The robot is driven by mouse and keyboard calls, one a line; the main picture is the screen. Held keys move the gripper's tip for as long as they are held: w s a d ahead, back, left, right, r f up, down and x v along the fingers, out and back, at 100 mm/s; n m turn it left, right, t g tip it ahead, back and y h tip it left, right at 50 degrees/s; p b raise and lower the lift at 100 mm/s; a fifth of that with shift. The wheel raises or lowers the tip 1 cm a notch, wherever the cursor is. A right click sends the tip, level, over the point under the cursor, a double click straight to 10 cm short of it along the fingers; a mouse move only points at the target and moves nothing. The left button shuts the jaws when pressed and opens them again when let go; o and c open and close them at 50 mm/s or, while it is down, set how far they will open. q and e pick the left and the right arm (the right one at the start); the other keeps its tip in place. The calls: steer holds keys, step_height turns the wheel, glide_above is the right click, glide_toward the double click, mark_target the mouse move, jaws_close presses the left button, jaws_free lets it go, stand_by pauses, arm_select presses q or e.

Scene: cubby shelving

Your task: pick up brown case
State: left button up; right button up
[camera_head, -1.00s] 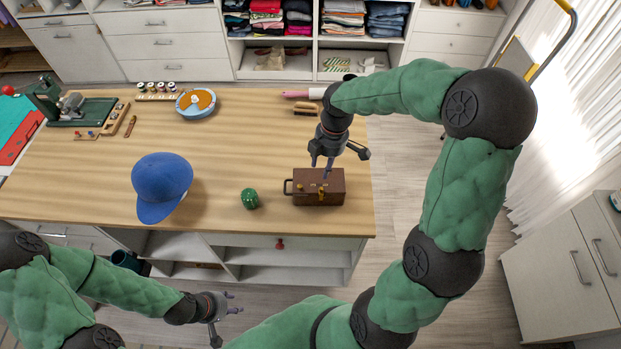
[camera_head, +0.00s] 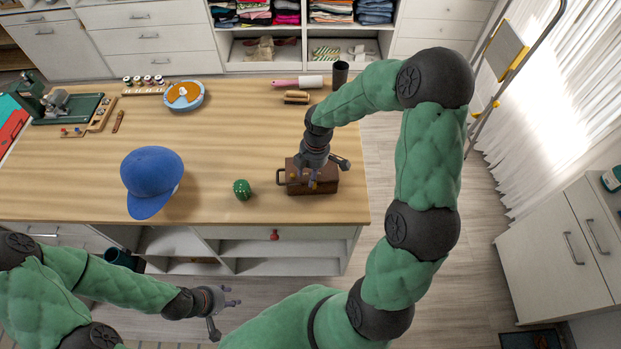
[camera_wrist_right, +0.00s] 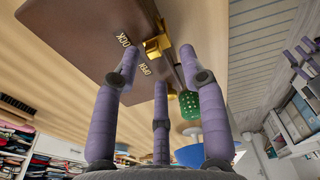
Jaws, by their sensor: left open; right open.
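The brown case (camera_head: 322,182) lies on the wooden table near its front right corner, with its handle at its left end. In the right wrist view, the case (camera_wrist_right: 80,35) fills the upper left, showing a brass latch and lettering. My right gripper (camera_head: 314,182) is open right at the case, its fingers covering part of it from the head. In the right wrist view, the purple fingers (camera_wrist_right: 155,85) are spread close to the case near the latch; whether they touch it I cannot tell. My left gripper (camera_head: 222,310) is open and empty in front of the table.
A green dotted object (camera_head: 242,189) stands just left of the case. A blue cap (camera_head: 151,182) lies further left. A brush (camera_head: 296,97), a pink-handled roller (camera_head: 298,82) and a dark cup (camera_head: 340,75) are behind the case. The table's right edge is close.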

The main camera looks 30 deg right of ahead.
jaws_close()
steer(key=shift+r, duration=0.15)
